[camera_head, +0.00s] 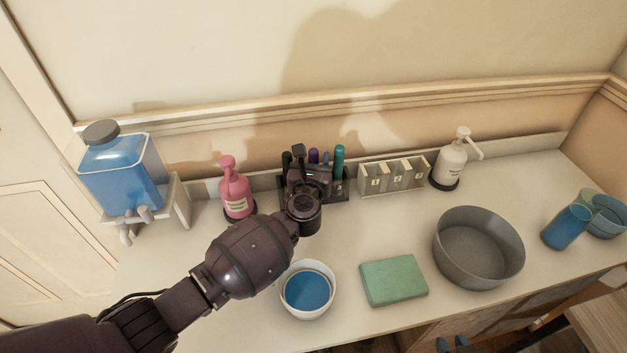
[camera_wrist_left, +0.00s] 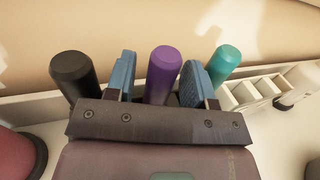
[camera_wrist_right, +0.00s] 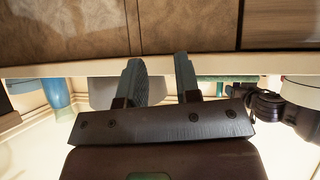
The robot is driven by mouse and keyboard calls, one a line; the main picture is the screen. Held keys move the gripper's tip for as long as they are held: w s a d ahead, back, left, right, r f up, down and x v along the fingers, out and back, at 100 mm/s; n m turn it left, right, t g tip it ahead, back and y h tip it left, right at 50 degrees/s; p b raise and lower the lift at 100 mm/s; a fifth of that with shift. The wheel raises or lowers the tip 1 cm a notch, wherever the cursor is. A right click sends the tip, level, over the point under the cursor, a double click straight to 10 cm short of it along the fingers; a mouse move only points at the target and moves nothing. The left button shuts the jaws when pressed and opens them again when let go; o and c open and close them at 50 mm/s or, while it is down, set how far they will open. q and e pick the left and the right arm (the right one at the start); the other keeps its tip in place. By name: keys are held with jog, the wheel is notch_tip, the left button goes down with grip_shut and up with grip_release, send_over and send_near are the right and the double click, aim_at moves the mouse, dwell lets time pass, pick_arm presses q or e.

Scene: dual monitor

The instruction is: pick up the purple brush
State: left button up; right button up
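The purple brush (camera_head: 313,155) stands upright in a dark holder (camera_head: 340,190) at the back of the counter, mostly hidden by my left arm. In the left wrist view, the purple brush (camera_wrist_left: 163,75) shows as a rounded purple handle between the two blue fingers of my left gripper (camera_wrist_left: 158,78). The fingers are open, with visible gaps on both sides of the handle. My right gripper (camera_wrist_right: 160,75) is open and empty, below the counter's front edge; its blue fingertips (camera_head: 453,343) show at the bottom of the head view.
A black handle (camera_wrist_left: 73,75) and a teal handle (camera_wrist_left: 225,62) flank the purple one closely. A pink pump bottle (camera_head: 236,190), divided box (camera_head: 393,177), white pump bottle (camera_head: 450,165), blue dispenser (camera_head: 122,178), bowl (camera_head: 308,289), green block (camera_head: 394,280) and grey basin (camera_head: 478,248) stand around.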

pick_arm(q)
jog(key=c, duration=0.7)
jog(key=shift+c, duration=0.2)
